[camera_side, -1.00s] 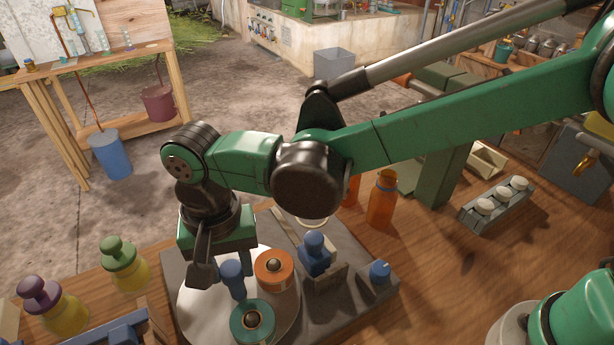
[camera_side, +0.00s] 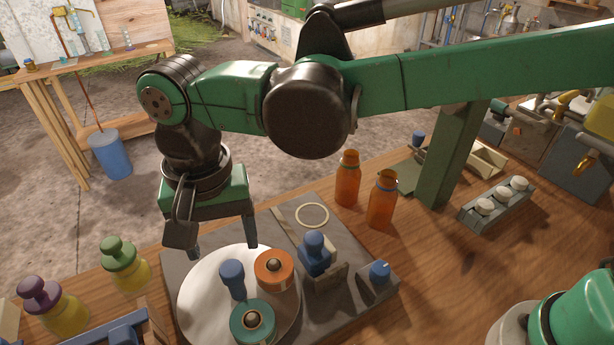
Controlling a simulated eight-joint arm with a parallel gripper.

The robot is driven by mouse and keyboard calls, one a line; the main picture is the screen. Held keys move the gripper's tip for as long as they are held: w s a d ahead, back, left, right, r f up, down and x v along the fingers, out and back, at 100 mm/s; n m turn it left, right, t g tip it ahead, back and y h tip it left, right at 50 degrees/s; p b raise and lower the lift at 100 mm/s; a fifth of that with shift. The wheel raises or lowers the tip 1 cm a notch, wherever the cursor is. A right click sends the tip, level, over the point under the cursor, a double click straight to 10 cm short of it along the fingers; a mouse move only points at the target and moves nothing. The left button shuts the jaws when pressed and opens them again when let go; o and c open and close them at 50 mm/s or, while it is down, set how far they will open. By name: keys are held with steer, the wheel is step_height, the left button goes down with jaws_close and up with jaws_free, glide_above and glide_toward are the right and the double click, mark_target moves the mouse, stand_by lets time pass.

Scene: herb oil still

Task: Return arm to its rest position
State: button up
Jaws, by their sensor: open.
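My arm reaches in from the upper right. My gripper (camera_side: 222,250) hangs above the back left edge of a white round plate (camera_side: 205,298), with its two fingers spread apart and nothing between them. On the plate stand a blue knobbed piece (camera_side: 232,277), an orange round piece (camera_side: 273,268) and a teal round piece (camera_side: 252,322). The gripper is apart from all of them, as far as this view shows. The plate sits on a dark grey base (camera_side: 345,265).
A blue-topped fixture (camera_side: 315,254) and a blue knob (camera_side: 379,270) are on the base's right. Two orange bottles (camera_side: 382,200) stand behind. Yellow bottles with green (camera_side: 122,265) and purple (camera_side: 50,305) stoppers stand left. A tray of white caps (camera_side: 495,203) is right, with clear wood nearby.

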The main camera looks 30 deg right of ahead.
steer(key=shift+r, duration=0.1)
steer(key=w+d+r+n+t+y, duration=0.1)
steer(key=d+r+t, duration=0.1)
steer(key=d, duration=0.6)
steer(key=w+d+r+t, duration=0.1)
steer(key=d+r, duration=0.1)
steer(key=d, duration=0.5)
steer(key=s+d+f+n+t, duration=0.1)
steer(key=s+d+t, duration=0.1)
steer(key=d, duration=0.4)
steer(key=s+d+f+n+t+h, duration=0.1)
steer(key=s+d+t, duration=0.1)
steer(key=d, duration=0.5)
steer(key=shift+s+f, duration=0.25)
steer(key=shift+s, duration=0.1)
